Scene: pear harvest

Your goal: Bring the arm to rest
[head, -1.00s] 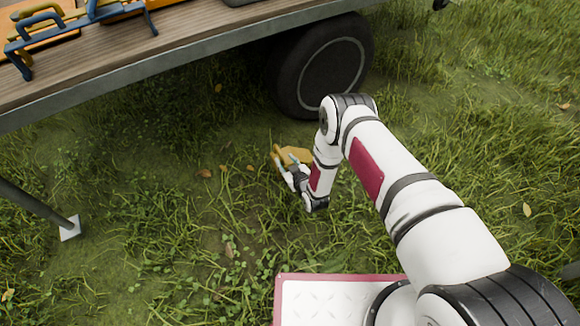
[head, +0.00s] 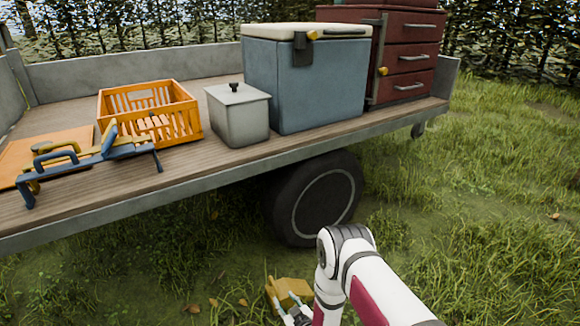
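My gripper (head: 296,316) is low over the grass at the bottom edge of the head view, partly cut off by the frame. My white arm with a dark red panel reaches down to it from the lower right. A yellow-orange object (head: 290,290) shows right at the fingers, near the ground. I cannot tell whether the fingers hold it, touch it or are only beside it, nor whether they are open.
A trailer bed (head: 200,170) stands ahead, above a black wheel (head: 320,200). On it are an orange crate (head: 150,112), a grey lidded box (head: 238,115), a blue cooler (head: 305,80), a red drawer cabinet (head: 410,55) and blue-yellow tools (head: 90,160). Grass on the right is open.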

